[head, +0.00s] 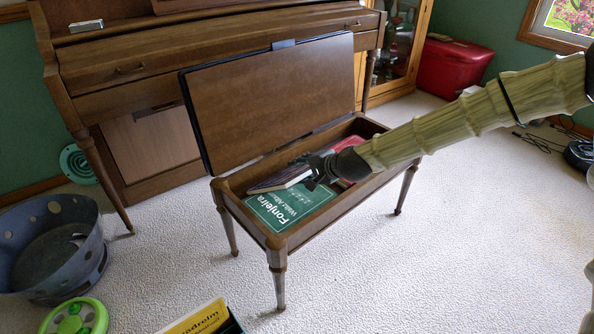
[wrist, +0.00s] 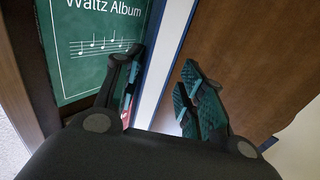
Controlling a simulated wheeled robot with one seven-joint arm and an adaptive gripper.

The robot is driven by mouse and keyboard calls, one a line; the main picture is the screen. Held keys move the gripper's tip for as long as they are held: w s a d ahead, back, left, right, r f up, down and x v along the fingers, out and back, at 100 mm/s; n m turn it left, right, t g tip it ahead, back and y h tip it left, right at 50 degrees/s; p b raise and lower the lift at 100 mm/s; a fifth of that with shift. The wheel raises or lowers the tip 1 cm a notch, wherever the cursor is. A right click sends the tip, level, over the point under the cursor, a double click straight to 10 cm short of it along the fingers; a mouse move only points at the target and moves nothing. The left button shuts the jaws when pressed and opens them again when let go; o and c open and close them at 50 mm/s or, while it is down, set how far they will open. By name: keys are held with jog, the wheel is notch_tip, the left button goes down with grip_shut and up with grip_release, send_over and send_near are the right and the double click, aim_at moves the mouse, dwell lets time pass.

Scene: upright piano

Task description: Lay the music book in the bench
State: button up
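The piano bench (head: 335,212) stands open, its lid (head: 270,95) raised and leaning back toward the piano. A green music book (head: 282,207) lies flat in the bench's near left end; its cover reads "Fonjeira" and "Waltz Album". It also shows in the wrist view (wrist: 90,40). My gripper (head: 305,172) is low over the bench box, beside the green book. In the wrist view my gripper (wrist: 162,62) has its fingers apart, with a white, blue-edged strip (wrist: 170,60) showing between and below them. I cannot tell whether the fingers touch anything.
A dark-covered book with pale edges (head: 280,180) and a red item (head: 350,145) lie in the bench. A yellow book (head: 200,318) shows at the bottom edge. A grey tub (head: 45,245) stands left.

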jog(key=v, duration=0.8)
dwell(0.7)
